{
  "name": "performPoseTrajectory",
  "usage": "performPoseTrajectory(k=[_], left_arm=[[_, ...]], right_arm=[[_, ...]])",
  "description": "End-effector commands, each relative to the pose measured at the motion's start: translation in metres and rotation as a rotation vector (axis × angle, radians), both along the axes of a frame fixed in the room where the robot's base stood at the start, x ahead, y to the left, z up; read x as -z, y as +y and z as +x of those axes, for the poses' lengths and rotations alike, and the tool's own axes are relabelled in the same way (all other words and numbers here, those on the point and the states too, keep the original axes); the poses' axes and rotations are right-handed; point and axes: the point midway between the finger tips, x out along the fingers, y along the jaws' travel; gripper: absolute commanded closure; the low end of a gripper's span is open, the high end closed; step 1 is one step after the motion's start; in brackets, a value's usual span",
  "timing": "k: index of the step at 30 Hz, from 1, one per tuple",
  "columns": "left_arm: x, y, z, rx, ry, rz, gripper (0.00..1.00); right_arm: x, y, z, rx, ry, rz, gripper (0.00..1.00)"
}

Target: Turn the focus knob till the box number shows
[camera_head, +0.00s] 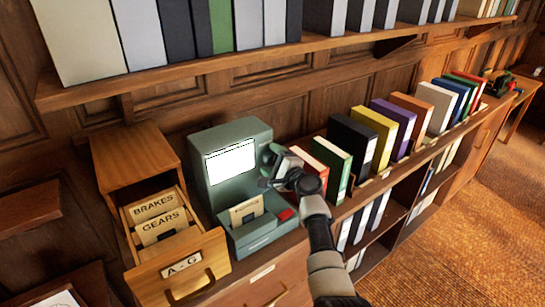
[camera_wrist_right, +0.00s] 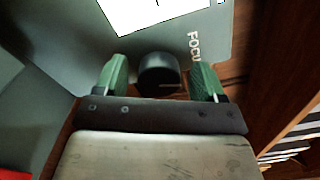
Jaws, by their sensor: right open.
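A grey-green microfilm reader (camera_head: 213,187) stands on the cabinet, with a bright white screen (camera_head: 231,161) on its front. In the right wrist view the screen's lower part (camera_wrist_right: 165,10) shows only a few dark marks; no number can be read. The black focus knob (camera_wrist_right: 158,73) sits beside partly visible lettering "FOCU". My right gripper (camera_wrist_right: 160,80) is open, with one green finger on each side of the knob and a visible gap to each. In the head view my right gripper (camera_head: 272,168) is at the reader's right side. My left gripper is not in view.
An open card drawer (camera_head: 205,264) labelled A-G, with BRAKES and GEARS dividers, stands left of the reader. Coloured binders (camera_head: 375,129) line the cabinet top to the right. A shelf (camera_head: 190,75) of binders hangs above. A red part (camera_head: 287,214) is on the reader's base.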

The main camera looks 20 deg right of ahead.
Motion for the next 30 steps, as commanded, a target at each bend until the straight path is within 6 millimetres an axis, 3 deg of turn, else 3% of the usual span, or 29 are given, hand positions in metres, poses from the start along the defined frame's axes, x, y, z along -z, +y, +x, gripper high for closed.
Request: performPoseTrajectory(k=[2, 11, 16, 24, 30], left_arm=[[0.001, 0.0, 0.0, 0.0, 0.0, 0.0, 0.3], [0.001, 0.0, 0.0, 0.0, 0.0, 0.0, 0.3], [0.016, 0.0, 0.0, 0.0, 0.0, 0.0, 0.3], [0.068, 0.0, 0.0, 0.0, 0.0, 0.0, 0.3], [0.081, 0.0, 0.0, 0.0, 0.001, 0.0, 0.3]], right_arm=[[0.001, 0.0, 0.0, 0.0, -0.001, -0.002, 0.33], [0.001, 0.0, 0.0, 0.001, -0.001, -0.005, 0.79], [0.007, -0.001, 0.0, 0.001, -0.033, -0.093, 0.79], [0.01, -0.002, 0.0, 0.001, -0.213, -0.587, 0.79], [0.004, 0.0, 0.0, 0.0, -0.297, -0.822, 0.79]])
